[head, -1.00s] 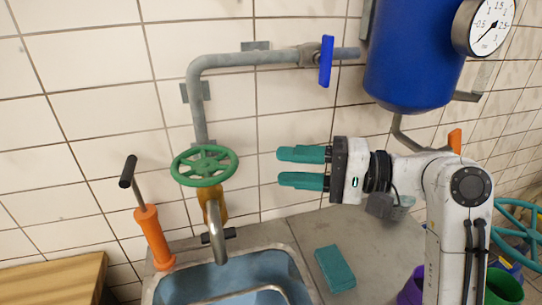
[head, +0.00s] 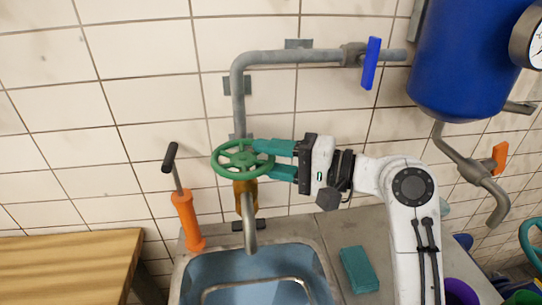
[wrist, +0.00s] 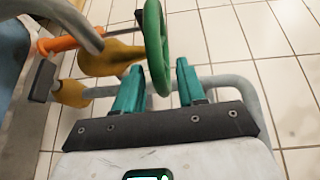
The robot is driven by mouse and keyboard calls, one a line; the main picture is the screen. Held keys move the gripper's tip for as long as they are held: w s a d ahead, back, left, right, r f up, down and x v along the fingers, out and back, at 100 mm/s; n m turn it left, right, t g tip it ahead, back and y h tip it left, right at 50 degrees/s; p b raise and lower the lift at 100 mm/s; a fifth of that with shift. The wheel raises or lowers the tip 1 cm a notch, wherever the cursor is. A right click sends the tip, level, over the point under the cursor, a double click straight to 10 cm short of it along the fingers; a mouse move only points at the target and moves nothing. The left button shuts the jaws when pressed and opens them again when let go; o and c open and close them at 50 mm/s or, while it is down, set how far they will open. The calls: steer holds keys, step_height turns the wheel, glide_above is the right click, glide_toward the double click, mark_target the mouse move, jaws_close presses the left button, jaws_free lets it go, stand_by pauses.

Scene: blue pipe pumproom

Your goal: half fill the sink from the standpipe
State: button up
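The standpipe's green handwheel (head: 232,172) sits above a yellow-brass valve body (head: 245,200). Its grey spout (head: 249,235) bends down over the sink (head: 180,285), a blue basin with a grey rim. No water stream shows at the spout. I cannot tell whether the basin holds water. My gripper (head: 263,160) is at the right side of the handwheel, with its teal fingers apart. In the wrist view, the green wheel rim (wrist: 157,45) lies between the two open fingers (wrist: 160,84), with gaps beside it.
An orange hand pump (head: 187,222) stands left of the sink, near a wooden bench (head: 70,265). A teal block (head: 359,269) lies on the counter right of the sink. A blue lever (head: 371,63) is on the upper pipe beside a blue tank (head: 465,60). A purple bucket stands lower right.

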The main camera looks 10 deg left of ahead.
steer(key=shift+c, duration=0.2)
jaws_close()
steer(key=shift+g, duration=0.3)
steer(key=shift+w+n+g, duration=0.4)
steer(key=shift+n+g, duration=0.3)
steer(key=shift+g, duration=0.2)
steer(key=shift+w+a+n+g+b, duration=0.15)
steer(key=shift+w+n+g+b, duration=0.1)
steer(key=shift+n+g, duration=0.65)
steer(key=shift+w+a+n+g+b, duration=0.1)
steer(key=shift+w+n+g+b, duration=0.1)
steer(key=shift+n+g, duration=0.65)
steer(key=shift+m+g, duration=0.25)
